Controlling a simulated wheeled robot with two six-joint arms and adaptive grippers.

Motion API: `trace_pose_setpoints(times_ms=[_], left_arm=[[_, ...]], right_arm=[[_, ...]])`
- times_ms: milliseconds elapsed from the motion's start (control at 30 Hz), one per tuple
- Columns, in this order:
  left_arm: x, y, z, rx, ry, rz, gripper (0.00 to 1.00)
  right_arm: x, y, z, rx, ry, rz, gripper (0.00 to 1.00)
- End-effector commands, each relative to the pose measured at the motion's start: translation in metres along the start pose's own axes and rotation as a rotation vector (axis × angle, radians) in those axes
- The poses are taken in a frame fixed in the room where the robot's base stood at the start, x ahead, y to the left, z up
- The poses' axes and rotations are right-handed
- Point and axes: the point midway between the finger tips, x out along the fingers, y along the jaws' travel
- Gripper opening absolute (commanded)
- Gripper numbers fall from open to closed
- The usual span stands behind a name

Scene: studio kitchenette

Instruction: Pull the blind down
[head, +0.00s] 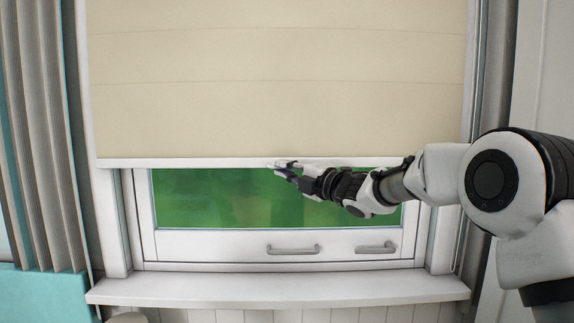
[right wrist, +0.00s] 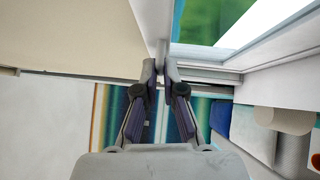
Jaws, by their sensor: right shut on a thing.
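The cream blind (head: 275,85) covers most of the window in the head view. Its white bottom bar (head: 180,163) hangs level, above a strip of bare glass. My right gripper (head: 276,169) is shut on the bottom bar near its middle. In the right wrist view the blind (right wrist: 75,30) is at the upper left, and the fingertips of the right gripper (right wrist: 160,72) meet at the bar's edge. My left gripper is not in view.
The window frame (head: 200,246) has two grey handles (head: 293,249) (head: 376,247) below the glass. A white sill (head: 280,290) juts out under it. A grey curtain (head: 45,140) hangs at the left. The space between bar and sill is clear apart from my arm.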

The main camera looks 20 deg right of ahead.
Motion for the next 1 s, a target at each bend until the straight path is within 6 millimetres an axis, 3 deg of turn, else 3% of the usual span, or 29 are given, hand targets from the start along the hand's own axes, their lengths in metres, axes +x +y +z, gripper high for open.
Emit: trace_pose_setpoints(times_ms=[33,500,733,1000], left_arm=[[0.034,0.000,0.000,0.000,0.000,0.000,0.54],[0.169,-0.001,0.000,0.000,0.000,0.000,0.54],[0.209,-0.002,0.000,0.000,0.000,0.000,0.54],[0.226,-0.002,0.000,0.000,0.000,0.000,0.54]], right_arm=[[-0.003,-0.037,-0.004,0.000,0.002,-0.003,0.00],[-0.019,-0.196,-0.018,0.001,0.002,-0.003,0.00],[-0.024,-0.247,-0.022,0.001,0.002,-0.003,0.00],[-0.026,-0.270,-0.025,-0.001,0.002,-0.002,0.00]])
